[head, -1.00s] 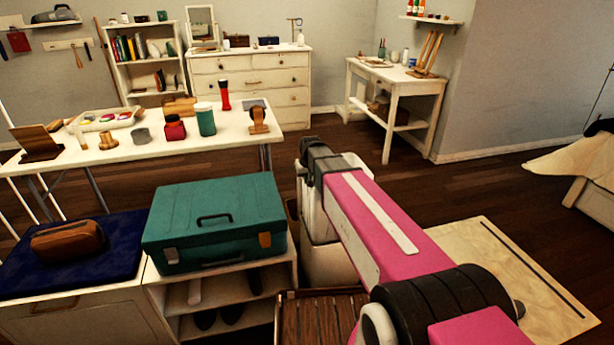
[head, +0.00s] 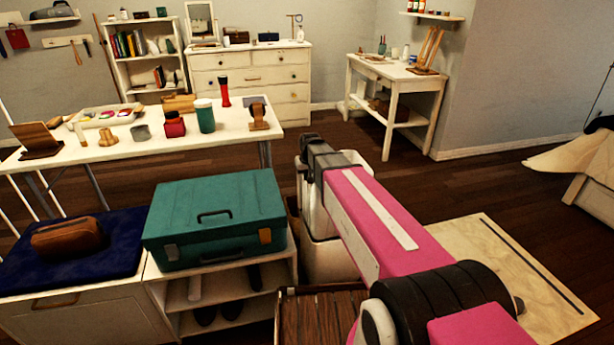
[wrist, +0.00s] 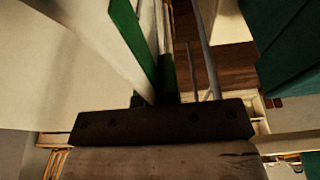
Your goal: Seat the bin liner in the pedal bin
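A white upright container (head: 325,262), seemingly the pedal bin, stands on the floor right of the teal case, partly hidden by my pink arm. A narrower white piece (head: 309,212) rises at its top; I cannot tell whether it is the lid or the liner. I cannot tell whether anything is held.
A teal case (head: 215,222) sits on a low shelf unit left of the container. A slatted wooden piece (head: 322,318) is in front. A long white table (head: 150,150) with several small items stands behind. A pale mat (head: 510,270) lies on the floor at right.

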